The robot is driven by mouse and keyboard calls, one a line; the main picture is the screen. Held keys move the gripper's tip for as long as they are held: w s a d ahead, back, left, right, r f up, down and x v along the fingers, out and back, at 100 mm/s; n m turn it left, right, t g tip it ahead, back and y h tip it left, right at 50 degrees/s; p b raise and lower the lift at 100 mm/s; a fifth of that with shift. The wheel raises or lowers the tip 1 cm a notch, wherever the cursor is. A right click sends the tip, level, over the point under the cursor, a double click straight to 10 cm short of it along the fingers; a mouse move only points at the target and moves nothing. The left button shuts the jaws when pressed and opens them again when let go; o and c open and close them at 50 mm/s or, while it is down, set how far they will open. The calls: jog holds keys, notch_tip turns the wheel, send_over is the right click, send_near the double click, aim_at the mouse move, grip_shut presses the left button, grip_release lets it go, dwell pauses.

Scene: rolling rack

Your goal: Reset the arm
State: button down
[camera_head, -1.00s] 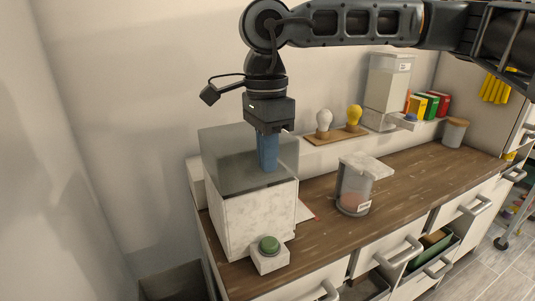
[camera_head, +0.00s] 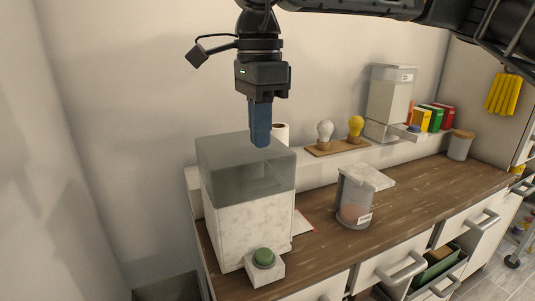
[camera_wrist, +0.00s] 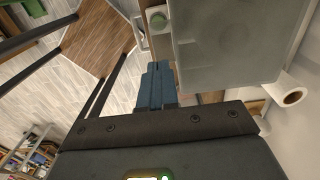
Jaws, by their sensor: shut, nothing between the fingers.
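My gripper (camera_head: 260,144) points straight down above the white box with the clear grey top (camera_head: 246,165). Its blue fingers are together with nothing between them, and the tips are near the back part of the clear top in the head view. In the wrist view my blue fingers (camera_wrist: 155,70) are close together, and the clear top (camera_wrist: 225,45) fills the upper right. I see no object held.
A green button (camera_head: 263,257) stands in front of the box. A lidded clear jar (camera_head: 355,200) is on the wooden counter (camera_head: 420,195). Two bulbs (camera_head: 325,133) and a dispenser (camera_head: 388,100) stand on the back ledge. A paper roll (camera_head: 280,133) is behind the box.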

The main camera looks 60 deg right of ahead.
notch_tip(320, 180, up, 7)
jog(key=shift+f+b, duration=0.2)
jog(key=shift+b, duration=0.1)
jog(key=shift+s, duration=0.1)
